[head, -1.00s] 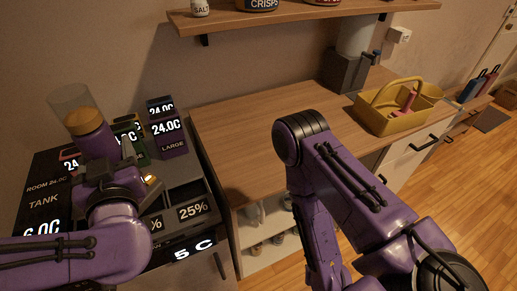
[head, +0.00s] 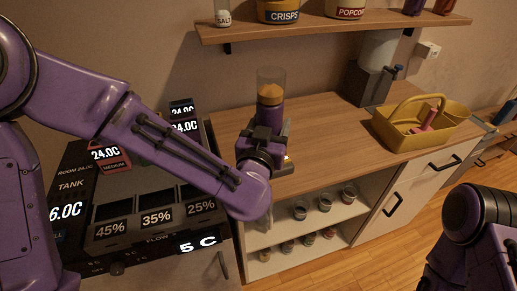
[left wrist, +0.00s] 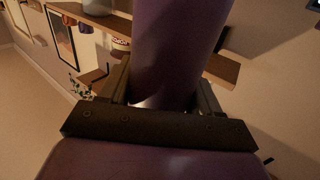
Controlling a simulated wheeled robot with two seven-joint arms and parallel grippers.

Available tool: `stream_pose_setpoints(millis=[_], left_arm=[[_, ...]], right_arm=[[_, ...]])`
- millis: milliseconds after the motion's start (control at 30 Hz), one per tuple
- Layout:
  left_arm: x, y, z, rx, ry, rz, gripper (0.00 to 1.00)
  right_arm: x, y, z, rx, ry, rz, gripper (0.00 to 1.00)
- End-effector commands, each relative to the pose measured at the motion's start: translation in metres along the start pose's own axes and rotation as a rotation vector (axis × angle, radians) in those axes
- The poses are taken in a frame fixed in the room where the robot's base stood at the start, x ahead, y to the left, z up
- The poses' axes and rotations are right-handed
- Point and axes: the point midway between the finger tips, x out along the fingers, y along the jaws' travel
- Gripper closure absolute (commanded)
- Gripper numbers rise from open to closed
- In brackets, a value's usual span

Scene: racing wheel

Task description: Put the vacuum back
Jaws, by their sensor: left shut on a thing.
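The vacuum (head: 270,108) is a purple cylinder with an orange band and a clear top. It stands roughly upright in my left gripper (head: 265,138), which is shut around its lower body. In the head view it appears in front of the left part of the wooden counter (head: 320,128); whether its base touches the counter is hidden by my gripper and wrist. The left wrist view shows the purple body (left wrist: 175,55) between the two fingers (left wrist: 162,98). My right arm shows at the lower right of the head view, but its gripper is out of frame.
A yellow caddy (head: 388,133) with a pink-handled item stands on the counter's right, near a grey box-like unit (head: 366,84). A shelf (head: 350,28) with jars hangs above. A black machine with number displays (head: 160,200) is at left. The counter's middle is clear.

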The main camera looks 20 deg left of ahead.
Motion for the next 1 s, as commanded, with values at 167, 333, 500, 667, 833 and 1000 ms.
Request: stream_pose_setpoints(millis=[167, 333, 500, 667, 833, 1000], left_arm=[[0.035, -0.032, 0.022, -0.001, -0.004, -0.001, 0.67], [0.054, -0.050, 0.056, 0.000, -0.001, 0.003, 0.67], [0.063, -0.058, 0.071, -0.001, 0.002, 0.003, 0.67], [0.065, -0.061, 0.094, 0.001, -0.002, 0.003, 0.67], [0.066, -0.061, 0.106, -0.001, 0.004, 0.003, 0.67], [0.066, -0.061, 0.106, -0.001, 0.004, 0.003, 0.67]], right_arm=[[-0.013, 0.001, -0.006, 0.000, 0.001, -0.001, 1.00], [-0.018, 0.002, -0.008, 0.000, 0.000, 0.000, 1.00], [-0.021, 0.002, -0.009, 0.000, 0.000, 0.000, 1.00], [-0.031, 0.003, -0.013, 0.000, 0.000, 0.000, 1.00], [-0.033, 0.003, -0.014, 0.000, 0.000, 0.000, 1.00], [-0.032, 0.003, -0.013, 0.000, 0.000, 0.000, 1.00]])
